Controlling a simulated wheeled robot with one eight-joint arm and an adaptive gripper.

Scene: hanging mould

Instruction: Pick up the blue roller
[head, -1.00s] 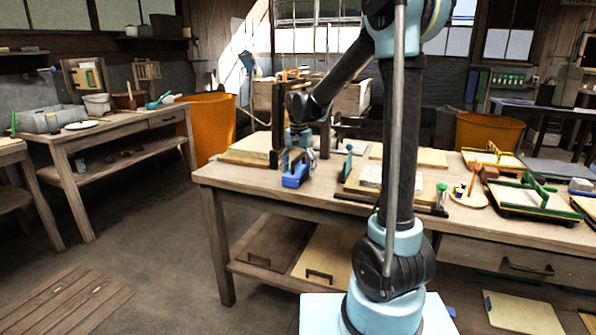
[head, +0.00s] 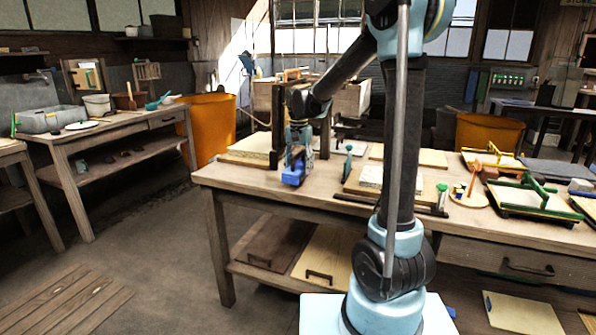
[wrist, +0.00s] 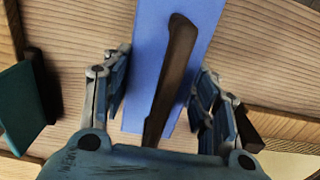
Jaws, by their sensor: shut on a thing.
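The blue roller (head: 292,175) is at the front left of the main workbench (head: 222,181). In the wrist view it is a long blue body (wrist: 150,55) with a dark brown handle (wrist: 172,75) running along its top. My gripper (head: 296,160) points down over it. In the wrist view my gripper's fingers (wrist: 160,95) stand on either side of the roller and are shut on it. Wood grain of the bench shows around the roller. I cannot tell whether its underside touches the bench.
A teal upright tool (head: 348,160) stands just right of the roller, beside a board with a pale slab (head: 375,177). A flat pale stack (head: 250,147) lies behind left. A green-framed mould (head: 530,197) is farther right. Bare bench lies left of the roller.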

